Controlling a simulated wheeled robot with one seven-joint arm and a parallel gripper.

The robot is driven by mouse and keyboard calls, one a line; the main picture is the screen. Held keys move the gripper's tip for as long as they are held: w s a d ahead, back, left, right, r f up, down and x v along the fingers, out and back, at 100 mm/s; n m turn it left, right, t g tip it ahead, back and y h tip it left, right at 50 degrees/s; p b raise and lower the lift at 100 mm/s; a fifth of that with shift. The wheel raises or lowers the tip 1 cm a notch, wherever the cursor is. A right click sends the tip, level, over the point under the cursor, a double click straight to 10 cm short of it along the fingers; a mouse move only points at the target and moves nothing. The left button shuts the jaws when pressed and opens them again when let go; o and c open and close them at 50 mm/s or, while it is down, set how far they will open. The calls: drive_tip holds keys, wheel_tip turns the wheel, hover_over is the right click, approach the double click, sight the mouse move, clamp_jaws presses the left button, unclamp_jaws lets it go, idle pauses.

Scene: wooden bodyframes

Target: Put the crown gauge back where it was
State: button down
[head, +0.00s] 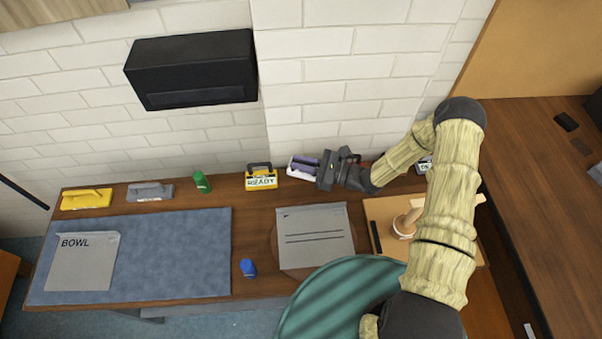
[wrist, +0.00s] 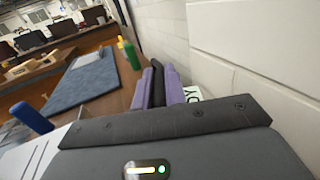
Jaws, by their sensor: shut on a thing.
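My gripper (head: 306,168) is at the back edge of the bench, reaching left along the wall. In the wrist view its two purple fingers (wrist: 156,88) are shut on a dark upright piece (wrist: 155,86). This looks like the handle of the crown gauge, a white-faced piece (head: 293,172) at the fingertips in the head view. Part of a white face with dark letters (wrist: 192,94) shows beside the right finger. Most of the piece is hidden by the fingers, and I cannot tell whether it touches the bench.
A yellow READY block (head: 261,180) stands just left of my gripper, then a green cylinder (head: 202,182), a grey tool (head: 150,192) and a yellow tool (head: 86,200). A grey sheet (head: 315,235), blue object (head: 248,268) and blue mat (head: 175,255) lie in front. The wall is close behind.

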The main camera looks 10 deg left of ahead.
drive_tip(key=shift+r, duration=0.1)
wheel_tip(320, 180, down, 4)
drive_tip(key=b, duration=0.3)
drive_tip(key=shift+r, duration=0.1)
drive_tip(key=shift+b, duration=0.3)
drive_tip(key=c, duration=1.5)
unclamp_jaws()
drive_tip(key=shift+o, duration=0.2)
